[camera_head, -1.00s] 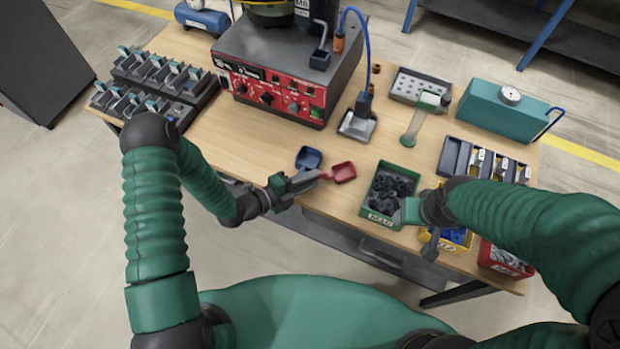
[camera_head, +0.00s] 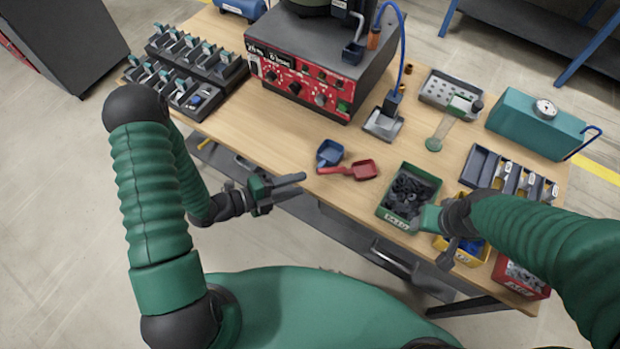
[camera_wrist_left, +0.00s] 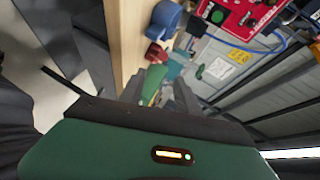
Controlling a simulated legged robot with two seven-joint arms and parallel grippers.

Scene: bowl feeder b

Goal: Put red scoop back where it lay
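The red scoop (camera_head: 352,170) lies on the table near its front edge, its handle pointing left. The blue scoop (camera_head: 330,152) lies just behind the handle. My left gripper (camera_head: 304,184) is open and empty, left of the red scoop and apart from it, off the table's front edge. In the left wrist view the red scoop (camera_wrist_left: 155,53) and blue scoop (camera_wrist_left: 167,15) show beyond the spread fingers (camera_wrist_left: 158,88). My right gripper (camera_head: 447,252) is by the front of the green and yellow bins; its fingers are too unclear to tell open or shut.
A green bin (camera_head: 408,197) of dark parts stands right of the red scoop. Yellow (camera_head: 462,250) and red (camera_head: 520,275) bins stand further right. The red-fronted feeder unit (camera_head: 300,80) stands behind. Bare tabletop lies left of the scoops.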

